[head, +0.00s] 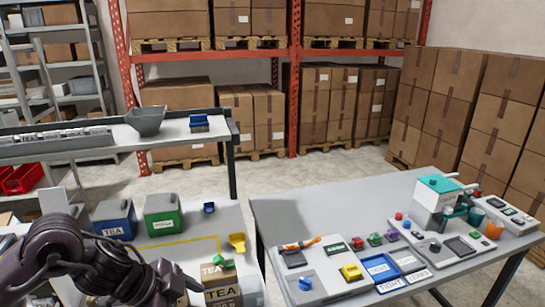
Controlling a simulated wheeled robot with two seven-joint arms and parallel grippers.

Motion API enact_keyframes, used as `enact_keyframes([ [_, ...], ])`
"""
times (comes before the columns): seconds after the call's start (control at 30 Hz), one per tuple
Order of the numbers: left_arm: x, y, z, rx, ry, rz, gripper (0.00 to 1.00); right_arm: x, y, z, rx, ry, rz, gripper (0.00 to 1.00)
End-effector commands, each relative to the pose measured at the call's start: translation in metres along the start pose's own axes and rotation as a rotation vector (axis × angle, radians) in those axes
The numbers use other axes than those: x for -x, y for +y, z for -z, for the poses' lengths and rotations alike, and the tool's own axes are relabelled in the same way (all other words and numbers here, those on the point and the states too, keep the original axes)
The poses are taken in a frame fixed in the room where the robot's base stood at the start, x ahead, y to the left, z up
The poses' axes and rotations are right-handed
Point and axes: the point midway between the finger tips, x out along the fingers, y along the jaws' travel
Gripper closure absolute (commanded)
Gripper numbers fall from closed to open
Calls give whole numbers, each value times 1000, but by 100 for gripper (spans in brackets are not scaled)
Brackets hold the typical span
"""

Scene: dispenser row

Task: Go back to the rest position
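My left arm comes in from the lower left over the left bench, with its dark gripper (178,283) at the bottom edge of the head view. The gripper is beside a brown box marked TEA (222,283), on which a green-topped piece (218,262) shows. The fingers are partly cut off and seen edge-on, so I cannot tell whether they are open, hold anything or touch the box. My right gripper is not in view.
A blue TEA bin (114,220), a green bin (162,215) and a yellow scoop (237,243) are on the left bench. A raised shelf (175,135) is above it. The right table (300,215) has a clear back left; devices and a blue tray (381,270) occupy its front and right.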

Motion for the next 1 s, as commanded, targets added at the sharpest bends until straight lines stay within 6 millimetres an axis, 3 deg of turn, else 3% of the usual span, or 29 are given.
enact_keyframes([
  [0.3,-57,11,61,-93,178,180,24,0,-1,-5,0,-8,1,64],
  [0.43,-71,13,89,-35,258,333,24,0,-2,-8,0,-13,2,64],
  [0.53,-71,9,92,91,268,463,24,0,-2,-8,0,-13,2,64],
  [0.63,-66,9,71,271,215,565,24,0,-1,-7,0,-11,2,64],
  [0.73,-62,18,32,475,109,617,24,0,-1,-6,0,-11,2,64],
  [1.0,-56,78,-63,884,-186,570,24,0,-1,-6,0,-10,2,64],
])
